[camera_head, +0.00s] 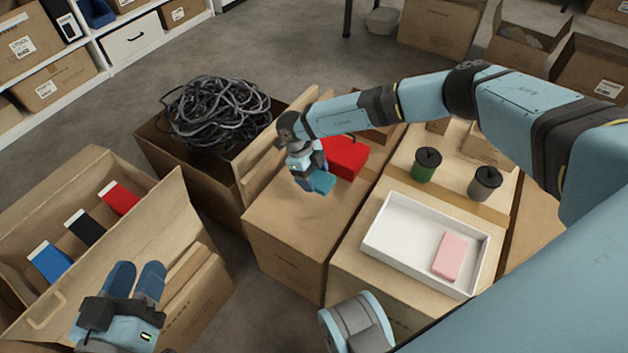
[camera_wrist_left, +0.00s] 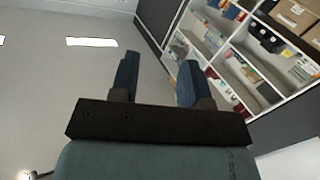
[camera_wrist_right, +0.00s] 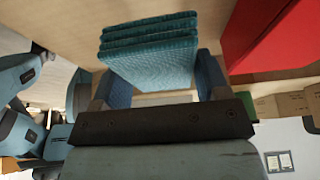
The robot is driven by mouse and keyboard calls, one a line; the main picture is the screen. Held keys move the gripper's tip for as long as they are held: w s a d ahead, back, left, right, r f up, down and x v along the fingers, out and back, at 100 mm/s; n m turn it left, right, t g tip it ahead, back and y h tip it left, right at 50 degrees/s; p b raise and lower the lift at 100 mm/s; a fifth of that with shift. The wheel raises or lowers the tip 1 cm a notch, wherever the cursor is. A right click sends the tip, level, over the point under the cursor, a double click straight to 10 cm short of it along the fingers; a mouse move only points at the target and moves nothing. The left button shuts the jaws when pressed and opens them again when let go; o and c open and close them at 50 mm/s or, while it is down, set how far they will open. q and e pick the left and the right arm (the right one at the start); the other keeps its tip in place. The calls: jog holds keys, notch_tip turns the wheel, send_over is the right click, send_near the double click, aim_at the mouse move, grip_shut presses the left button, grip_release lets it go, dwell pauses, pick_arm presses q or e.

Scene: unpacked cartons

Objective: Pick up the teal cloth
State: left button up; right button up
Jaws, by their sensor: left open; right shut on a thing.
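The teal cloth (camera_head: 320,184) is a small folded stack with a woven texture. It is between the fingers of my right gripper (camera_head: 310,176), over the top of a closed carton beside a red box. In the right wrist view the folded layers of the cloth (camera_wrist_right: 150,50) show between the two blue fingers of my right gripper (camera_wrist_right: 158,85), which is shut on it. I cannot tell whether the cloth touches the carton top. My left gripper (camera_head: 138,280) is open and empty at the lower left, in front of an open carton; its fingers (camera_wrist_left: 157,78) also show apart in the left wrist view.
The red box (camera_head: 346,157) lies next to the cloth on the carton (camera_head: 300,235). A white tray (camera_head: 385,255) holds a pink block (camera_head: 448,255). Green (camera_head: 424,168) and grey canisters (camera_head: 484,185) stand behind it. A carton of black cables (camera_head: 215,110) is at left.

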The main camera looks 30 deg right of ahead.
aim_at(314, 176)
pick_arm(q)
notch_tip(314, 176, up, 8)
jog(key=t+p, duration=0.3)
jog(key=p, duration=0.1)
jog(key=shift+a+n, duration=0.35)
jog(key=shift+n, duration=0.05)
pick_arm(e)
notch_tip(314, 176, up, 15)
